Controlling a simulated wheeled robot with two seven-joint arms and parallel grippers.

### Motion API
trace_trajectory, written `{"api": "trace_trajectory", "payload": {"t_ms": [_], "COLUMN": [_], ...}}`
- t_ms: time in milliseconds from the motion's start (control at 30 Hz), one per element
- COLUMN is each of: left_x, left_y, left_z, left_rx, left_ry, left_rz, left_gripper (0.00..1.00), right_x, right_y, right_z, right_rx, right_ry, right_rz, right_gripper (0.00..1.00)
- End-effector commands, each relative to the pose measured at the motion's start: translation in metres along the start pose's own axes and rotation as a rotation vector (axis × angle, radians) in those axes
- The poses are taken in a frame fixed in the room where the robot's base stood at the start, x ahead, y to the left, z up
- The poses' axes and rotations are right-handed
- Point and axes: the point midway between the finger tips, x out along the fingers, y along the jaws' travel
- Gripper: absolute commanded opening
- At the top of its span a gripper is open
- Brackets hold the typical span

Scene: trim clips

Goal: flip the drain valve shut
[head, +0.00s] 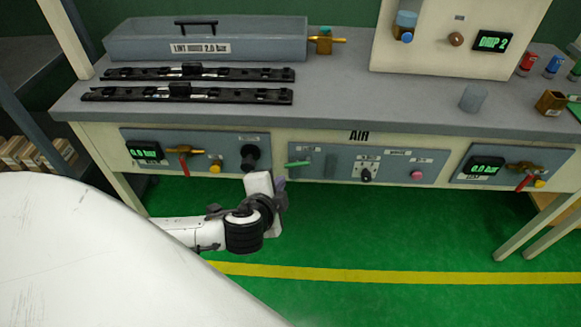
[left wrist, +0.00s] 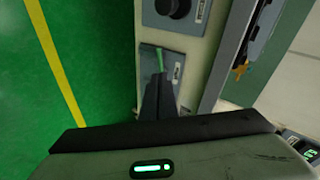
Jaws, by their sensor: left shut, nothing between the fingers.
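A lever with a green handle (head: 298,163) sits on the grey middle panel under the bench front, lying nearly level. It also shows in the left wrist view (left wrist: 160,59), just beyond my fingertips. The labels are too small to read, so I cannot tell which is the drain valve. My left gripper (head: 281,184) is shut and empty, just below and left of the green lever; in the wrist view its dark fingers (left wrist: 158,88) point at it. Contact is unclear.
The left panel has a red-handled valve (head: 184,162) and a black knob (head: 250,156). A selector knob (head: 366,174) and pink button (head: 416,175) are right of the green lever. The tank (head: 205,42) and black strips (head: 190,92) are on the bench. Green floor below is open.

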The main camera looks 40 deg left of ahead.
Motion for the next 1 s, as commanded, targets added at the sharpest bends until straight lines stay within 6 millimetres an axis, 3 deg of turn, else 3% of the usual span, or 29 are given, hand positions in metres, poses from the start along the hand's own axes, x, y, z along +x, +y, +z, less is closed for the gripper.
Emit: {"api": "trace_trajectory", "payload": {"t_ms": [267, 700, 1000], "left_x": [0.025, 0.114, 0.139], "left_y": [0.0, 0.0, 0.001], "left_z": [0.0, 0.0, 0.0], "left_rx": [-0.001, -0.002, -0.001], "left_ry": [-0.002, 0.0, 0.001], "left_rz": [-0.001, 0.0, 0.003], "left_gripper": [0.0, 0.0, 0.0], "right_x": [0.001, 0.007, 0.008], "right_y": [-0.001, -0.001, -0.001], "right_z": [0.003, 0.008, 0.009], "right_rx": [-0.002, -0.003, -0.003], "right_ry": [-0.005, -0.005, -0.004], "right_rz": [-0.002, -0.003, -0.003], "right_gripper": [0.9, 0.9, 0.9]}}
